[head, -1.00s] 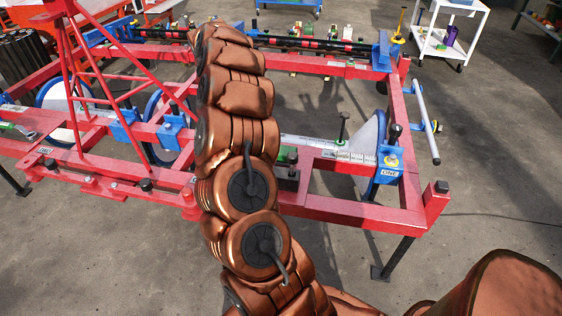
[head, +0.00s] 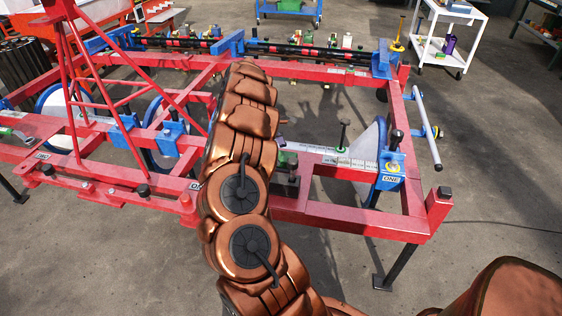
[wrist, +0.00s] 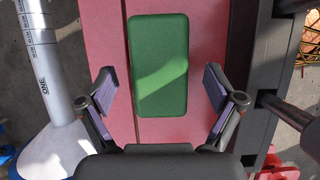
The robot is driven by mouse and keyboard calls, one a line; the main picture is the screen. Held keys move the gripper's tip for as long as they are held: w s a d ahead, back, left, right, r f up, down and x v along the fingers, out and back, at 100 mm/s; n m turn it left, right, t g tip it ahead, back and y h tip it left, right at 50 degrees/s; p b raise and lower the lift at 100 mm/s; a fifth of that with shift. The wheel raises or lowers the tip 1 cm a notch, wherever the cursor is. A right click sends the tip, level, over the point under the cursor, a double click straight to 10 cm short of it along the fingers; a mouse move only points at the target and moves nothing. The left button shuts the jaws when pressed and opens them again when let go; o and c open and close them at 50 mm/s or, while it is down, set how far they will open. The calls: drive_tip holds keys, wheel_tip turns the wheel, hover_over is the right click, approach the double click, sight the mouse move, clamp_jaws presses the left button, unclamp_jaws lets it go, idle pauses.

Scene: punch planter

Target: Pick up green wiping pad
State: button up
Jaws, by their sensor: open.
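The green wiping pad (wrist: 158,68) lies flat on a red frame beam (wrist: 104,35) in the wrist view. It is a rounded rectangle, its long side running up the picture, with a lighter sunlit band across its middle. My gripper (wrist: 158,92) is open, its two purple-padded fingers on either side of the pad's lower half. No contact between fingers and pad shows. I cannot tell the height above the pad. In the head view I cannot make out the pad, and my copper-coloured arm hides part of the frame.
A white graduated bar (wrist: 45,75) with a pale disc lies left of the beam in the wrist view. A dark rail (wrist: 265,70) runs close along the right. In the head view the red planter frame (head: 340,218) spans the scene, with a white cart (head: 445,45) behind.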

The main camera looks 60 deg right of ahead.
drive_tip(key=shift+x, duration=1)
drive_tip(key=shift+f, duration=0.25)
drive_tip(key=shift+c, duration=0.2)
drive_tip(key=c, duration=1.2)
